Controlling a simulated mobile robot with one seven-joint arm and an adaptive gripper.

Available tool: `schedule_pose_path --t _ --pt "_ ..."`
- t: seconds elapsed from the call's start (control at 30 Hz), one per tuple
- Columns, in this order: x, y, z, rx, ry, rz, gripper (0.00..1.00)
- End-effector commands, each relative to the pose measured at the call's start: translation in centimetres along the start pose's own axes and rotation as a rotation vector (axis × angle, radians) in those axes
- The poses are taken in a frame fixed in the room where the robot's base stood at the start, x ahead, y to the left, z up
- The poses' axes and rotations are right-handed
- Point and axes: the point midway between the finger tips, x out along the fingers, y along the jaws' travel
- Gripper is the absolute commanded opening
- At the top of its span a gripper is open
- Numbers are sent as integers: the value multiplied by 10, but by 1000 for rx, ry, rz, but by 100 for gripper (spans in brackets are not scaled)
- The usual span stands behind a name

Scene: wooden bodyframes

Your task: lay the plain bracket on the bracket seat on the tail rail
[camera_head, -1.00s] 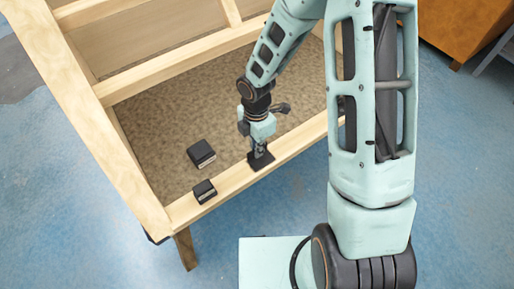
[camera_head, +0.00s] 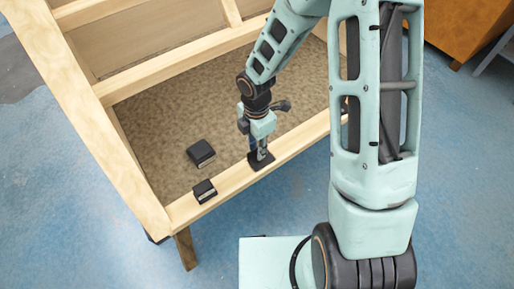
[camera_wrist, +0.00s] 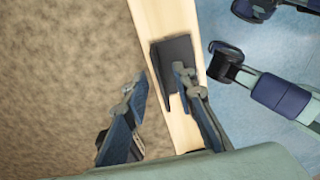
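A dark flat piece, which looks like the plain bracket (camera_head: 262,163), lies on the pale wooden front rail (camera_head: 232,180), taken as the tail rail. In the wrist view the dark piece (camera_wrist: 173,51) lies along the rail (camera_wrist: 152,17), with a narrow prong towards my gripper. I cannot tell a separate bracket seat from it. My gripper (camera_head: 259,151) is right above the piece. In the wrist view my gripper (camera_wrist: 160,76) has its fingers apart, the left over the brown panel and the right over the dark piece. Whether a finger touches it is unclear.
A black block (camera_head: 204,191) with a pale stripe sits on the front rail to the left. A similar block (camera_head: 201,153) lies on the brown panel (camera_head: 160,125) inside the frame. The long left rail (camera_head: 75,105) and a crossbar (camera_head: 180,65) bound the panel.

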Motion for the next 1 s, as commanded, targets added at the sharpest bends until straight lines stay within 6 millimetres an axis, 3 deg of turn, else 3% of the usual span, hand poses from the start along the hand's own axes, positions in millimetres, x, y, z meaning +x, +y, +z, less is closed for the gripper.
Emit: schedule_pose_path --t 0.53,0.7,1.0 --pt "-98 1 1 1 -3 3 25" --pt "-111 0 1 -1 -2 0 25" --pt "-112 0 0 -1 -1 -1 25"
